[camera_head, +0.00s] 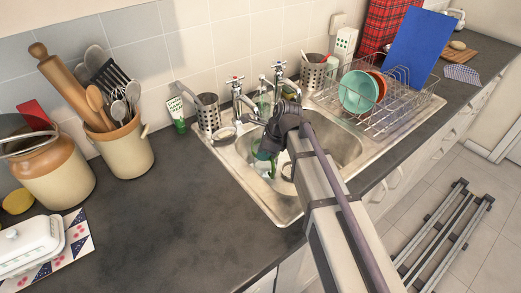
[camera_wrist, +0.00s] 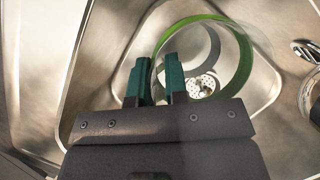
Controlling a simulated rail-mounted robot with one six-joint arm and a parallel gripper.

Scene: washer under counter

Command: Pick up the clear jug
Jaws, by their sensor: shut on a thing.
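The clear jug (camera_wrist: 246,60) is see-through with a green band around its rim. In the wrist view it is in the sink basin, and the drain shows through it. My gripper (camera_wrist: 158,78) has its two dark green fingers on either side of the jug's left wall and is shut on it. In the head view my gripper (camera_head: 268,150) reaches down into the sink, and only a green part of the jug (camera_head: 271,171) shows beneath it. My wrist hides most of the jug there. I cannot tell whether the jug touches the basin floor.
The metal sink (camera_head: 283,212) has taps (camera_head: 237,92) behind my gripper. A dish rack (camera_head: 385,105) with bowls stands to the right, and a metal cutlery holder (camera_head: 208,115) to the left. Utensil crocks (camera_head: 122,150) stand farther left.

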